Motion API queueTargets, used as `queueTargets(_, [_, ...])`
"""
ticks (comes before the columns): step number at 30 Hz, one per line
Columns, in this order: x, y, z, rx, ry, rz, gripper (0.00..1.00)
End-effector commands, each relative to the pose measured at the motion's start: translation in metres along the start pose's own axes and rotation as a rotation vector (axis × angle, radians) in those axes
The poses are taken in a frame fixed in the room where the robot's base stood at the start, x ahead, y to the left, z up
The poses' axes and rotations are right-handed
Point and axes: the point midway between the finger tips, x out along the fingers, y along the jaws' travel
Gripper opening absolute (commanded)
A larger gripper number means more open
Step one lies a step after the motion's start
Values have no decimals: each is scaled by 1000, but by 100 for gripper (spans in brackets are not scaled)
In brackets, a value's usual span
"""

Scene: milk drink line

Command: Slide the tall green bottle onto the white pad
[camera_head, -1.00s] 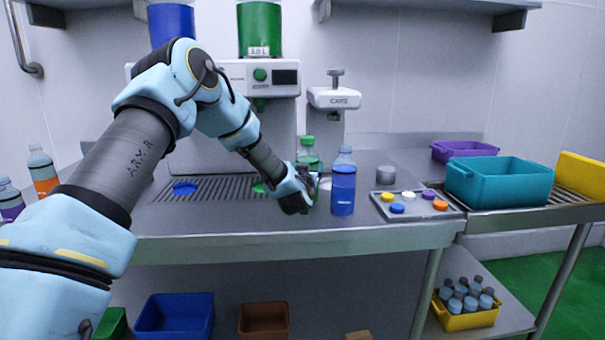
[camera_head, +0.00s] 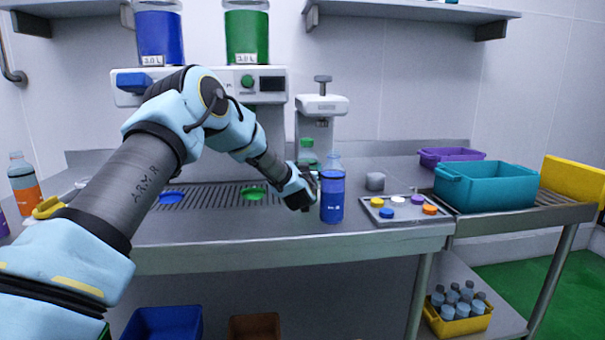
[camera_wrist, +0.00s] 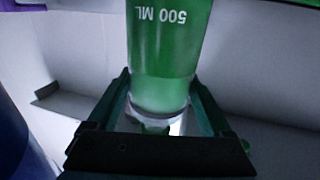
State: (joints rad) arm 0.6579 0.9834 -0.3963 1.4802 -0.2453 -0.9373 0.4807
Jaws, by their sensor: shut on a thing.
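The tall green bottle (camera_head: 307,157) with a green cap stands upright at the capping machine (camera_head: 321,104) in the head view, just left of and behind a blue bottle (camera_head: 332,195). My gripper (camera_head: 308,186) is shut on the green bottle and hides its lower part. In the wrist view the green bottle (camera_wrist: 168,45), with an upside-down "500 ML" mark, sits between the two fingers of my gripper (camera_wrist: 160,95). I cannot make out the white pad in the head view; the bottle, my gripper and the blue bottle cover that area.
The blue bottle stands close on the right of my gripper. A drip grate (camera_head: 215,194) with a green disc (camera_head: 253,193) lies left.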

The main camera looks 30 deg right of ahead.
Motion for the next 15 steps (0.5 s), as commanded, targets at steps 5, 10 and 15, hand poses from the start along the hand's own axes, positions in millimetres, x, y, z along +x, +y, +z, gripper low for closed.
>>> queueTargets(5, [2,1,-2,0,3,0,0])
queueTargets(10, [2,1,-2,0,4,0,0])
queueTargets(15, [14,7,-1,0,5,0,0])
